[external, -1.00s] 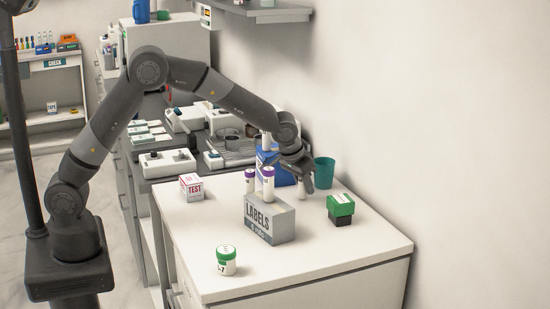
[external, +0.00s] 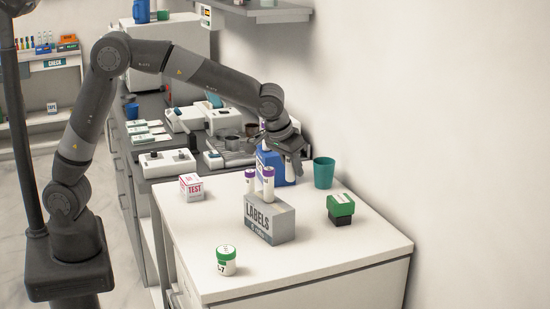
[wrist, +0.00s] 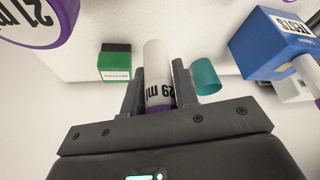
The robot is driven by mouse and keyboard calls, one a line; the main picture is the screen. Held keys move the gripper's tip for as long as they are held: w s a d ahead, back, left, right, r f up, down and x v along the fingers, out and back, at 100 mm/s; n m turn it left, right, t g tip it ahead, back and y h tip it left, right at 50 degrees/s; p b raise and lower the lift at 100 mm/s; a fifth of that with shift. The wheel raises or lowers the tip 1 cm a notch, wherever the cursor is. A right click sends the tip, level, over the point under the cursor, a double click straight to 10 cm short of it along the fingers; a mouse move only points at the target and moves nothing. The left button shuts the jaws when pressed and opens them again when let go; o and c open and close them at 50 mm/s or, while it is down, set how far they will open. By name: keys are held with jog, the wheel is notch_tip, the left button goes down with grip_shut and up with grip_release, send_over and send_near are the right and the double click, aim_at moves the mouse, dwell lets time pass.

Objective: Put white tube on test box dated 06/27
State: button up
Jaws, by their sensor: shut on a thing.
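My gripper (wrist: 158,88) is shut on a white tube (wrist: 157,62) with a purple cap; its label reads "29 ml" in the wrist view. In the external view my gripper (external: 288,150) holds the tube (external: 292,166) above the counter, beside a blue box (external: 272,164). The blue box reads "TESTS" in the wrist view (wrist: 270,42). A small white box (external: 190,187) with red "TEST" lettering stands at the counter's left edge. I cannot read a date on either box. Another white tube (wrist: 306,72) shows by the blue box.
Two purple-capped tubes (external: 267,182) stand at the grey LABELS box (external: 270,220). The wall is close behind. Counter space is clear front right.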

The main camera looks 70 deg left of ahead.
jog(key=s+a+r+n+g+y, duration=0.1)
jog(key=s+a+r+n+g, duration=0.1)
jog(key=s+a+n, duration=0.5)
jog(key=s+a+r+n+g+y, duration=0.15)
jog(key=s+n, duration=0.25)
jog(key=s, duration=0.7)
jog(key=s+a+r+n+g+y, duration=0.1)
jog(key=s+a+r+n+g, duration=0.1)
jog(key=s+a+n, duration=0.5)
jog(key=m, duration=0.1)
send_over(187, 176)
jog(key=d, duration=0.2)
jog(key=shift+t, duration=0.25)
jog(key=f, duration=0.6)
jog(key=shift+w+a+f, duration=0.15)
jog(key=shift+w+f, duration=0.05)
jog(key=shift+f, duration=2.05)
jog(key=shift+h, duration=0.25)
jog(key=shift+f, duration=0.2)
jog(key=o, duration=1)
jog(key=shift+c, duration=0.2)
jog(key=shift+r, duration=0.1)
